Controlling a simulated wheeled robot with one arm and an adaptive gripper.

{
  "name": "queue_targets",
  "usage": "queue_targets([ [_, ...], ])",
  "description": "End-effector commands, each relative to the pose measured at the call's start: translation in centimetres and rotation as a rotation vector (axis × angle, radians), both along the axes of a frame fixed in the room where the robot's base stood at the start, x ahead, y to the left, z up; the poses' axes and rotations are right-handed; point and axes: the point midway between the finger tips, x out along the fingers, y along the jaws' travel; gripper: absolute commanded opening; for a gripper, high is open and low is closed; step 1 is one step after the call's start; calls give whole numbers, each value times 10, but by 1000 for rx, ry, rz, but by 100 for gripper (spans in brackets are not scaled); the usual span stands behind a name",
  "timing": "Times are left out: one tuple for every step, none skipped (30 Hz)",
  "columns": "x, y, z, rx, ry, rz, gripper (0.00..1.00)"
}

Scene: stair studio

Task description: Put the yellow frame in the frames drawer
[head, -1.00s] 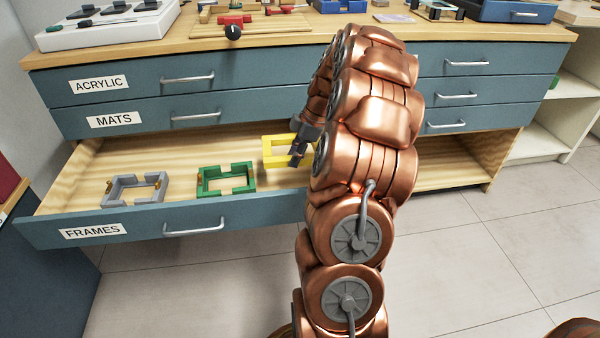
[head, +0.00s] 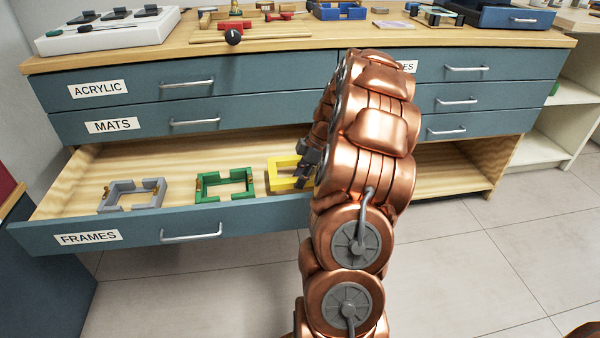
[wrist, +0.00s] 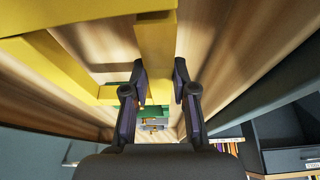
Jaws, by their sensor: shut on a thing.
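The yellow frame (head: 280,172) is inside the open frames drawer (head: 120,235), at the right of a green frame (head: 225,184) and a grey frame (head: 132,195). My gripper (head: 309,163) is shut on the yellow frame's right side. In the wrist view the yellow frame (wrist: 155,45) looms large, one bar running toward the space between my fingers (wrist: 161,95). The frame sits low, close to the drawer floor; I cannot tell whether it touches. My arm hides the drawer's right end.
Shut drawers labelled ACRYLIC (head: 98,88) and MATS (head: 113,126) are above the open one. The worktop (head: 290,40) holds tools, a blue tray (head: 340,11) and a white box (head: 105,32). An open shelf bay (head: 450,175) is at the right.

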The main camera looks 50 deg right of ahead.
Motion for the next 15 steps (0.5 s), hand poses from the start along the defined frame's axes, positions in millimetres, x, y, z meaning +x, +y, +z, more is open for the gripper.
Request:
queue_targets([
  [0, 0, -5, 1, 2, 0, 0],
  [0, 1, -9, 1, 0, 0, 0],
  [0, 1, -12, 1, 0, 0, 0],
  [0, 1, -15, 2, 1, 1, 0],
  [0, 1, -17, 1, 1, 1, 0],
  [0, 1, -21, 1, 2, 2, 0],
  [0, 1, -23, 1, 2, 2, 0],
  [0, 1, -25, 2, 3, 2, 0],
  [0, 2, -29, 3, 2, 2, 0],
  [0, 2, -31, 3, 2, 2, 0],
  [0, 2, -33, 4, 3, 2, 0],
  [0, 1, -36, 4, 3, 2, 0],
  [-1, 1, -37, 4, 3, 2, 0],
  [-1, 1, -39, 4, 3, 2, 0],
  [-1, 1, -40, 3, 2, 2, 0],
])
